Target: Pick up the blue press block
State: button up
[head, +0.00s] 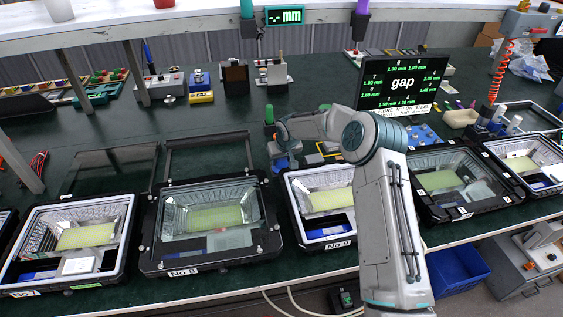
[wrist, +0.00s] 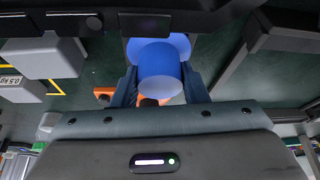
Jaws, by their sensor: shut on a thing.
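The blue press block (wrist: 159,62) is a rounded blue piece with a paler end, in the middle of the wrist view. My gripper (wrist: 158,86) is shut on it, with one dark finger on each side. In the head view my gripper (head: 279,155) is at the table's middle, just behind the floodlight housings, and a bit of the blue block (head: 284,163) shows below it. I cannot tell whether the block touches the table.
A "gap" screen (head: 403,84) stands behind to the right. An orange thing (wrist: 104,95) lies near the block. Bare green table shows at the back middle.

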jog(key=shift+r, duration=0.2)
jog(key=shift+r, duration=0.25)
jog(key=r, duration=0.1)
jog(key=r+b, duration=0.1)
jog(key=d+r, duration=0.1)
jog(key=shift+w+r, duration=0.3)
jog(key=shift+r, duration=0.05)
jog(key=w+d+r+b, duration=0.1)
jog(key=w+d+r, duration=0.3)
jog(key=d, duration=0.5)
notch_tip(320, 180, up, 2)
jog(key=shift+w+d+r, duration=0.2)
jog(key=shift+w+r, duration=0.05)
jog(key=shift+w, duration=0.1)
